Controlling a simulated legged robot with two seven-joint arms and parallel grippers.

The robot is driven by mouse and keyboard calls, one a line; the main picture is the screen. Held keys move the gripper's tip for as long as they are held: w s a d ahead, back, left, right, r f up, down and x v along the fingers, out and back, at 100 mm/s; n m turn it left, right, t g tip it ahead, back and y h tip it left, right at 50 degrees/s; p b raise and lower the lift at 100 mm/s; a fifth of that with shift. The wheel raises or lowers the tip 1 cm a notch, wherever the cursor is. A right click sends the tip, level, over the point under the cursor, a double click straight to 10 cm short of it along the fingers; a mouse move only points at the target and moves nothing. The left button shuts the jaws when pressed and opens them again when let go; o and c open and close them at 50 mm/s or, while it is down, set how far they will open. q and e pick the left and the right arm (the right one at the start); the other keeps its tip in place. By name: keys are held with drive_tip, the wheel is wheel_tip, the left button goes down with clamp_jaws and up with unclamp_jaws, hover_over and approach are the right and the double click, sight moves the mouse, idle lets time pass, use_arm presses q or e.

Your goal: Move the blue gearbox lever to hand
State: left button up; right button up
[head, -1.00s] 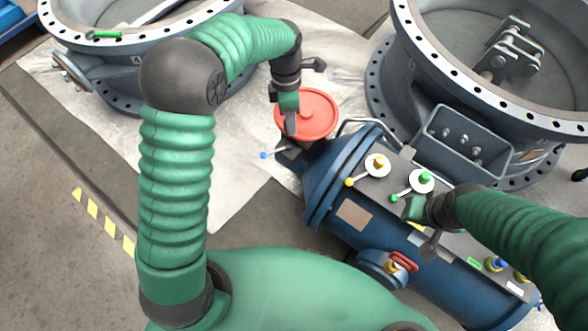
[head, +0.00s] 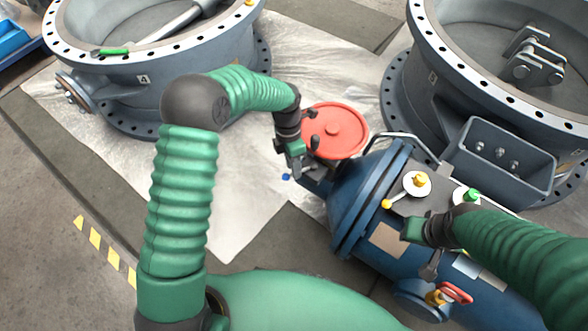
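The blue gearbox lever (head: 286,177) is small; its blue ball end shows just left of the dark gearbox neck, below the red handwheel (head: 333,130). Most of its shaft is hidden behind my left gripper. My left gripper (head: 302,153) is at the handwheel's lower left edge, just above the blue ball. Its fingers look apart with nothing seen between them; I cannot tell whether it touches the lever. My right gripper (head: 422,248) hangs over the blue cylinder (head: 370,205), fingers apart and empty.
Large grey valve rings (head: 140,75) and (head: 437,75) stand behind. The pale sheet left of the gearbox is clear.

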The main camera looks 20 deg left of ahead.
use_arm(q)
drive_tip(key=shift+f, duration=0.25)
drive_tip(key=shift+d+r, duration=0.1)
drive_tip(key=shift+d, duration=0.2)
drive_tip(key=shift+c, duration=1.6)
clamp_jaws()
drive_tip(key=shift+a, duration=0.15)
drive_tip(key=shift+s, duration=0.15)
